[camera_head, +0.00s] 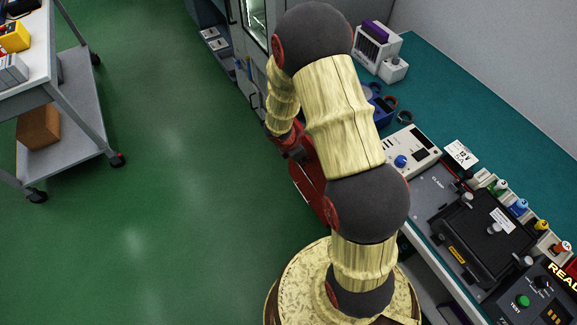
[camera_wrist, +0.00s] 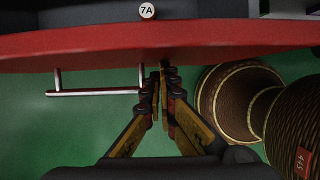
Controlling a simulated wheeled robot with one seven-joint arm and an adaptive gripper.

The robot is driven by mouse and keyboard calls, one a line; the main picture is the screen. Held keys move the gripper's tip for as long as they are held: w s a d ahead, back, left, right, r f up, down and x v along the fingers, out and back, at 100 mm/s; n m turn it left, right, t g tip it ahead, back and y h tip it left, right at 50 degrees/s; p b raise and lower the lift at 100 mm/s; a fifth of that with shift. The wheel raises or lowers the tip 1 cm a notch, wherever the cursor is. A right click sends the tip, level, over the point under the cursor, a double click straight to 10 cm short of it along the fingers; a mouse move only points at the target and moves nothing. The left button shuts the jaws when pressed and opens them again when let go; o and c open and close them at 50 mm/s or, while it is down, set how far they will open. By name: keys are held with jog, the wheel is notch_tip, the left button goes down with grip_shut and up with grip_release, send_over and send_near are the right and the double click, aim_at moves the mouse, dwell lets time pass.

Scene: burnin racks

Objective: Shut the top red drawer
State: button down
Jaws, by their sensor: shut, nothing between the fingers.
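The red drawer (camera_head: 307,185) juts out from under the teal bench into the aisle in the head view, partly hidden behind my arm. In the wrist view its red front (camera_wrist: 230,38) crosses the upper part of the picture, with a metal bar handle (camera_wrist: 97,92) at left. My gripper (camera_wrist: 163,72) is shut and empty. Its fingertips are at the red front, just right of the handle; I cannot tell whether they touch. In the head view my gripper (camera_head: 292,145) is partly visible beside the drawer.
A round "7A" tag (camera_wrist: 147,10) shows beyond the red front. The teal bench (camera_head: 440,85) carries instruments, a black tray (camera_head: 487,235) and several coloured-cap bottles. A grey cart (camera_head: 75,105) stands at left. The green floor between is clear. Dark cabinets (camera_head: 215,40) stand at the back.

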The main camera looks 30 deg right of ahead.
jog(key=shift+d, duration=1.7)
